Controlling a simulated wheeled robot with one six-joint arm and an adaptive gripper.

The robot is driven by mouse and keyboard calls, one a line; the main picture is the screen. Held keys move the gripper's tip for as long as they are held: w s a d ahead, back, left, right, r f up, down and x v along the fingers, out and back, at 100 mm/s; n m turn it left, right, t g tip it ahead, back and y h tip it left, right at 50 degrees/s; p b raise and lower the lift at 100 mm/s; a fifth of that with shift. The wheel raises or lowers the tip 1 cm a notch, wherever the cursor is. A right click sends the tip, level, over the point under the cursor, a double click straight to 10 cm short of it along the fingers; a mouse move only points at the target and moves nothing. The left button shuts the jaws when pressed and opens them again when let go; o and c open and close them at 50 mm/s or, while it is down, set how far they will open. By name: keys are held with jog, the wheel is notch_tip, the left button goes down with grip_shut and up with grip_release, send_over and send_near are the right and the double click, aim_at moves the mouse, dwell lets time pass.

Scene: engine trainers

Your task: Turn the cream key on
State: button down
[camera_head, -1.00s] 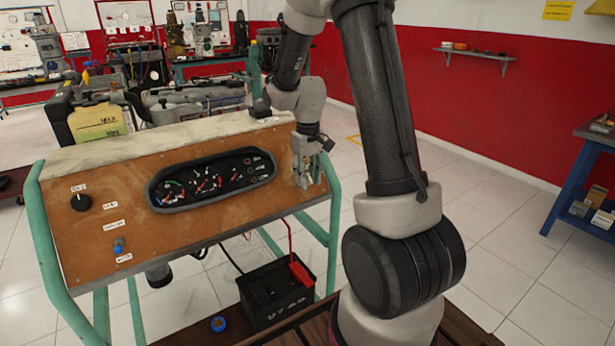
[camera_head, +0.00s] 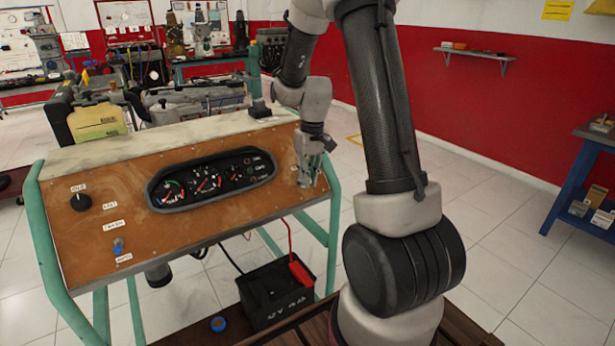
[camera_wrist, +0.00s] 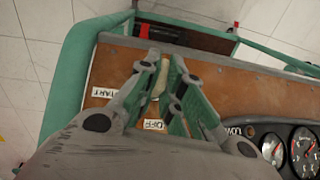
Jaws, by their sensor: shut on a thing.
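The cream key (camera_wrist: 159,80) stands on the brown panel (camera_wrist: 240,88) in the wrist view, between the "START" and "OFF" labels. My gripper (camera_wrist: 165,66) is shut on it, with a green-grey finger on each side. The fingers hide part of the key. In the head view my gripper (camera_head: 307,176) is at the right end of the panel (camera_head: 110,182), right of the gauges. The key is too hidden there to make out.
A gauge cluster (camera_head: 212,181) sits mid-panel. A black knob (camera_head: 81,202) and a blue switch (camera_head: 118,245) are at the left. A green tube frame (camera_head: 50,235) surrounds the panel. A black battery (camera_head: 275,295) stands below.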

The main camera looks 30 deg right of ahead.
jog(key=m+y, duration=0.3)
jog(key=m+t+y, duration=0.1)
jog(key=shift+d+y, duration=0.3)
dwell(0.5)
jog(key=c, duration=1.6)
grip_release()
jog(key=shift+o, duration=0.2)
jog(key=v, duration=1.2)
jog(key=shift+s+f+m, duration=0.15)
jog(key=shift+m, duration=0.15)
